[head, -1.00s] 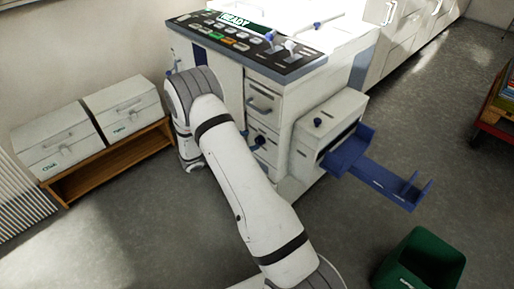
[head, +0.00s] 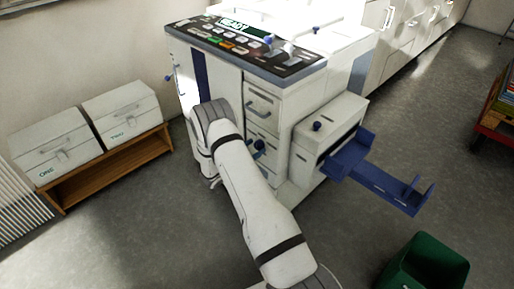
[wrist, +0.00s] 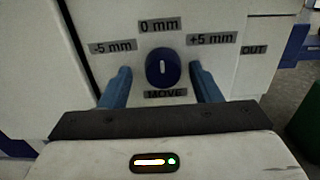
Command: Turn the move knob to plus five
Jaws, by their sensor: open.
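The move knob (wrist: 163,68) is a round dark blue dial on a white panel, labelled MOVE below. Its white pointer line stands upright, toward the 0 mm label (wrist: 160,25). The -5 mm label (wrist: 114,46) is at its left and the +5 mm label (wrist: 212,39) at its right. My gripper (wrist: 162,84) is open, with one blue finger on each side of the knob and visible gaps between. Whether the fingertips reach the panel I cannot tell. In the head view my arm covers part of the front of the white machine (head: 282,110).
A blue tray (head: 385,182) juts out from the machine's right side. A green bin (head: 428,262) stands at the lower right. Two white boxes (head: 55,150) (head: 122,112) sit on a low wooden bench (head: 110,165) at left. The machine's display (head: 240,27) reads READY.

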